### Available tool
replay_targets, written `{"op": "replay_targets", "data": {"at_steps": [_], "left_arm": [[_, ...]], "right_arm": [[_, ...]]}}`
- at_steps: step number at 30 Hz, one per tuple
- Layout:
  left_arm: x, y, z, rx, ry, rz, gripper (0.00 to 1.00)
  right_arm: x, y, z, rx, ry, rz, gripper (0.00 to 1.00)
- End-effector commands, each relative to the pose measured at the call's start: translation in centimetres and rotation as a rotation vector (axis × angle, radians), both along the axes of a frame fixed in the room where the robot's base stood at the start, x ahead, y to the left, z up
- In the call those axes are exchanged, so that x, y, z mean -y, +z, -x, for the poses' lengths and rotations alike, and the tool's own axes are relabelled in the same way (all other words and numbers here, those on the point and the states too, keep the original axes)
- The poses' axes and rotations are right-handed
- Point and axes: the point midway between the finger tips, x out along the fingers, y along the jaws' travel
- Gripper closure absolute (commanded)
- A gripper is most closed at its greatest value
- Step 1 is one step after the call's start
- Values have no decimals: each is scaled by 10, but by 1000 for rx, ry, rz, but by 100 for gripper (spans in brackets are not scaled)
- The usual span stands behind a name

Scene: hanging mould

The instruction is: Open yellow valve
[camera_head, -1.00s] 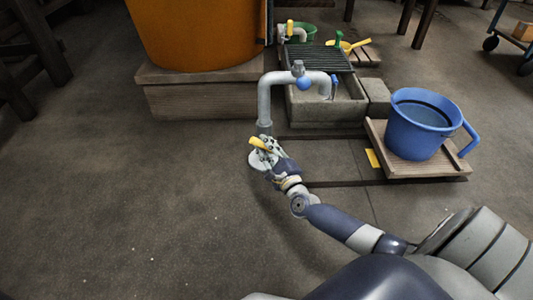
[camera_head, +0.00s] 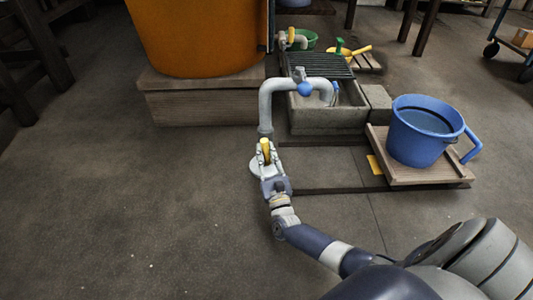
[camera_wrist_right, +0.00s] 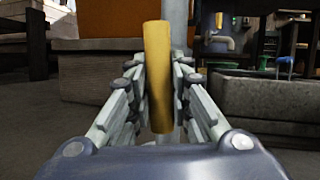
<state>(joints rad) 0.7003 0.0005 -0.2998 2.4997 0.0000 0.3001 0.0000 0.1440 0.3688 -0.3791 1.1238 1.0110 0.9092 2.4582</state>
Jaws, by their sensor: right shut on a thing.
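The yellow valve handle (camera_head: 265,147) sits low on the grey pipe (camera_head: 264,112), just above its round floor flange (camera_head: 256,168). My right gripper (camera_head: 266,158) is at the handle, with a finger on each side of it. In the right wrist view the yellow handle (camera_wrist_right: 158,75) stands nearly upright between the two fingers of my right gripper (camera_wrist_right: 160,90), which is shut on it. The valve body behind the handle is mostly hidden. My left gripper does not show.
The pipe bends over a stone trough (camera_head: 335,110) and carries a blue valve handle (camera_head: 304,89). A blue bucket (camera_head: 416,145) stands on a wooden platform (camera_head: 400,178) at right. An orange vat (camera_head: 200,35) stands behind on a wooden plinth (camera_head: 195,100).

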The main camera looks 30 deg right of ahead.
Motion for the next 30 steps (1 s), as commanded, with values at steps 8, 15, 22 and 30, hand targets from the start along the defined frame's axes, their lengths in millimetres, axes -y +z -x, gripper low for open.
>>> {"op": "replay_targets", "data": {"at_steps": [8,15,22,30], "left_arm": [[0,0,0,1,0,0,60],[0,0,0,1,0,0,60],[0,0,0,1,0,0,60],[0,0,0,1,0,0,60]], "right_arm": [[-1,-1,-1,49,2,-88,100],[-1,-1,-1,62,2,-110,100],[-1,-1,-1,62,2,-111,100],[-1,-1,-1,63,1,-109,60]]}}
